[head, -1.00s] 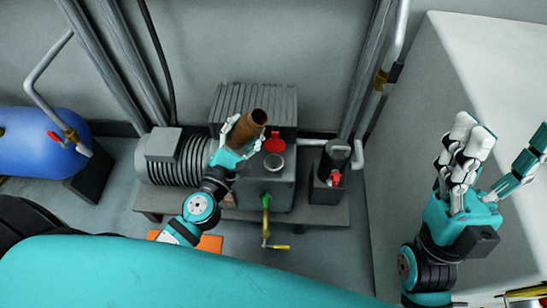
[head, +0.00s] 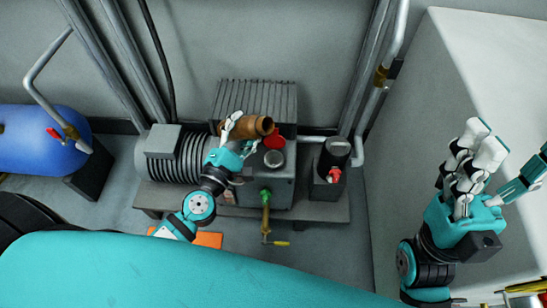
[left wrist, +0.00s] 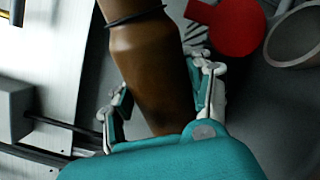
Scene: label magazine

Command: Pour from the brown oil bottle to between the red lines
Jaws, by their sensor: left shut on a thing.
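The brown oil bottle (head: 255,127) is held by my left gripper (head: 238,138) above the grey pump housing. It lies almost level, with its mouth to the right. In the left wrist view the white fingers of my left gripper (left wrist: 160,95) close around the bottle's brown body (left wrist: 150,70). The round filler opening (head: 274,158) is just below and right of the mouth, apart from it. No oil stream shows. The opened red cap (head: 274,138) is behind the filler. I cannot make out the red lines. My right gripper (head: 500,155) is open and empty at the right.
A ribbed grey motor (head: 180,160) is left of the housing. A black canister with a red valve (head: 333,165) stands to the right. A green-and-brass tap (head: 266,210) sticks out in front. A blue tank (head: 45,138) is far left, a white cabinet (head: 490,60) right.

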